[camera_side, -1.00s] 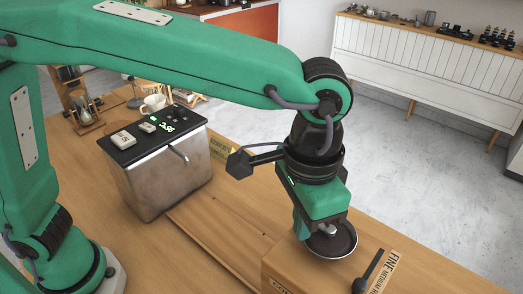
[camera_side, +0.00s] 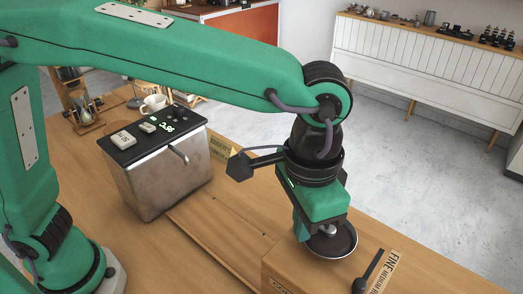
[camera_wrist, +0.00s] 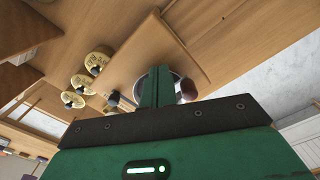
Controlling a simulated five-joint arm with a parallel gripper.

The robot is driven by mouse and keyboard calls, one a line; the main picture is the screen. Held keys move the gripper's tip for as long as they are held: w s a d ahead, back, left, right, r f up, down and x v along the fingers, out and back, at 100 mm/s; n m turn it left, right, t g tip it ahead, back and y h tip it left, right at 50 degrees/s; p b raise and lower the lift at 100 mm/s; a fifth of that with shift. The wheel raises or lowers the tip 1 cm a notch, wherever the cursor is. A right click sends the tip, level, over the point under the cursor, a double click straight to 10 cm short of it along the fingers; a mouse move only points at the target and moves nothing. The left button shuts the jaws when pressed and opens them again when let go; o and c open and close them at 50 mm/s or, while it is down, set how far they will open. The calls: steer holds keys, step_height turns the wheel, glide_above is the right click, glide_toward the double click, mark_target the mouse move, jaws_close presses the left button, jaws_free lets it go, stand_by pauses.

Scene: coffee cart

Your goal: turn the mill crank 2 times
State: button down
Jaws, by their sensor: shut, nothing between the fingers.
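The mill is a wooden box (camera_side: 285,268) at the lower right in the side view, with a dark round bowl (camera_side: 338,246) on top. A black lever (camera_side: 367,272) lies beside a strip marked FINE and MEDIUM. My gripper (camera_side: 306,232) is over the bowl, pointing down, and looks shut and empty. In the wrist view the green fingers (camera_wrist: 157,72) are together in front of the bowl. A brown knob (camera_wrist: 188,89), perhaps the crank's, shows just right of them. The crank arm is hidden by my gripper, and I cannot tell whether the fingers touch it.
A metal box with a dark top (camera_side: 160,165), a lit display and a side lever stands left of the mill. A white cup (camera_side: 153,104) is behind it. Several yellow-topped containers (camera_wrist: 97,62) show in the wrist view. The tabletop (camera_side: 215,215) between box and mill is mostly clear.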

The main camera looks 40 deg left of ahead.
steer(key=shift+r, duration=0.7)
stand_by(0.3)
steer(key=shift+w+a, duration=0.5)
steer(key=shift+w, duration=0.2)
steer(key=shift+w+a, duration=0.25)
steer(key=shift+w, duration=0.65)
steer(key=shift+w+d, duration=0.15)
steer(key=shift+w, duration=0.8)
steer(key=shift+w+d, duration=0.6)
steer(key=shift+w, duration=0.2)
steer(key=shift+w+d, duration=0.4)
steer(key=shift+d, duration=0.1)
steer(key=shift+w+d, duration=0.25)
steer(key=shift+d, duration=0.65)
